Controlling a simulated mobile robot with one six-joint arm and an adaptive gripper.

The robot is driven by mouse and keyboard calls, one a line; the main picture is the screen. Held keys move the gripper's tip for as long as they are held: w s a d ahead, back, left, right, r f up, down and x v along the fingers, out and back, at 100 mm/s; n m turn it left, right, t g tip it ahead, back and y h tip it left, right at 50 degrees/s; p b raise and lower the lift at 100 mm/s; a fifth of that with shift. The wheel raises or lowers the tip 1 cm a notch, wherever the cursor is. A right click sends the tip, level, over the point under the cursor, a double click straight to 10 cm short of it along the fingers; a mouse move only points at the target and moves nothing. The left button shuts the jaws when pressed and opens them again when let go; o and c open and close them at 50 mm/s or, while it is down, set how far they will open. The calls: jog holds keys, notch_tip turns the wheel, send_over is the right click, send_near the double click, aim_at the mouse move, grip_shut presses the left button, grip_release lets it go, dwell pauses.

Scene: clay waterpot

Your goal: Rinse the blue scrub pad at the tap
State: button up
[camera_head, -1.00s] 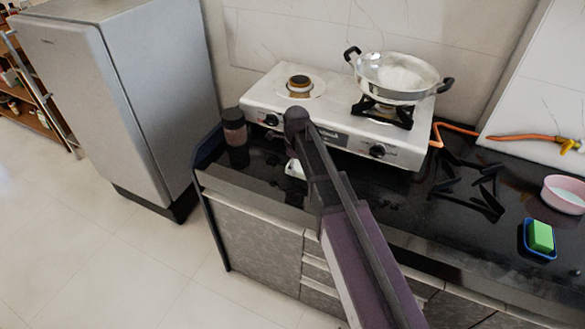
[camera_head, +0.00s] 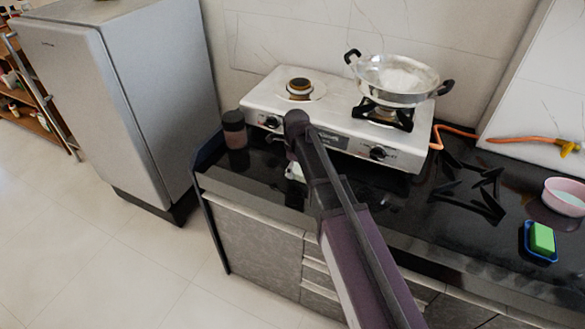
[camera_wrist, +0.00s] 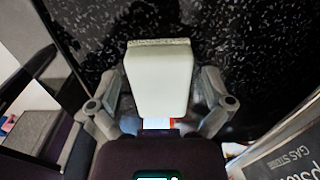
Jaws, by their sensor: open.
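My gripper (camera_wrist: 160,78) is open in the wrist view, pointing down over the black counter, with one finger on each side of a pale block (camera_wrist: 158,80). The block is whitish with a speckled grey-green edge at its far end. I cannot tell whether the fingers touch it. In the head view a small white thing (camera_head: 294,172) shows beside my arm's end, in front of the stove; the gripper is mostly hidden there. No clearly blue scrub pad is visible. A green sponge (camera_head: 542,238) lies in a blue tray (camera_head: 527,246) at the right. No water tap is in view.
The white gas stove (camera_head: 335,138) stands just behind my gripper, with a metal pan (camera_head: 397,78) on it. A dark-lidded jar (camera_head: 234,128) is to the left. A pink bowl (camera_head: 565,196) and a black pan stand (camera_head: 470,190) are on the right. A fridge (camera_head: 120,100) stands left.

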aim_at(296, 168)
jog(key=shift+r, duration=0.2)
notch_tip(296, 168, up, 12)
jog(key=p, duration=1.2)
dwell(0.9)
jog(key=s+d+n, duration=0.8)
jog(key=d+n, duration=0.3)
jog(key=s+d+n, duration=0.8)
jog(key=d+n, duration=0.3)
jog(key=d, duration=0.1)
